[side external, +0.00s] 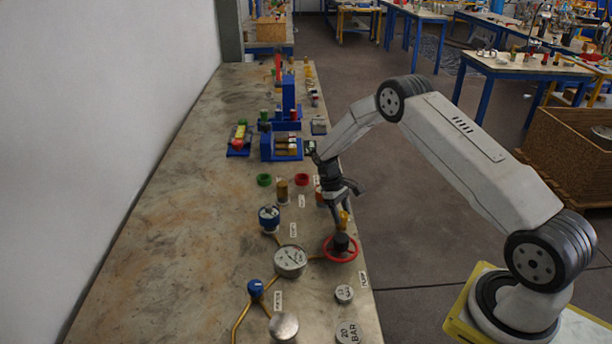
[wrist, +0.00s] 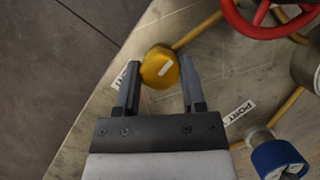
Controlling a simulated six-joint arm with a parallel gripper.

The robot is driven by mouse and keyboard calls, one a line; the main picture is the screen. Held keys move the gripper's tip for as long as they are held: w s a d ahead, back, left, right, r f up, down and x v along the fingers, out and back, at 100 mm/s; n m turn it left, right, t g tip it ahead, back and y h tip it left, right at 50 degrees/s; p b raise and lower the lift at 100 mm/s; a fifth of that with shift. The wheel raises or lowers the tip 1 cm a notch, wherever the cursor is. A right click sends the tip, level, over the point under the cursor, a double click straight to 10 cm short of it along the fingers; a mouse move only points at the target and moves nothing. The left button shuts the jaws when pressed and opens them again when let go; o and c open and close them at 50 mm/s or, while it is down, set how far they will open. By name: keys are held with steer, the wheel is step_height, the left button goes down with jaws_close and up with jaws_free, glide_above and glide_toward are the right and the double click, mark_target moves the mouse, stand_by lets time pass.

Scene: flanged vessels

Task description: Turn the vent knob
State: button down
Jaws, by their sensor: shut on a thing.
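A round yellow knob (wrist: 158,72) with a white mark on its top sits between the two fingers of my gripper (wrist: 160,80) in the wrist view. A white label beside it is partly covered by the left finger, so I cannot read whether it names the vent. My gripper is shut on the yellow knob, one finger on each side. In the side external view the knob (side external: 344,218) shows just below my gripper (side external: 343,208), near the bench's right edge.
A blue-collared port (side external: 269,218) is further left, and yellow pipes run between fittings. Small coloured parts and blue stands (side external: 288,105) are farther back. The bench's left side is bare.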

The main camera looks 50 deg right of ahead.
stand_by(0.3)
steer(key=shift+c, duration=0.9)
jaws_free()
steer(key=v, duration=0.7)
steer(key=shift+r, duration=0.4)
steer(key=shift+w, duration=0.1)
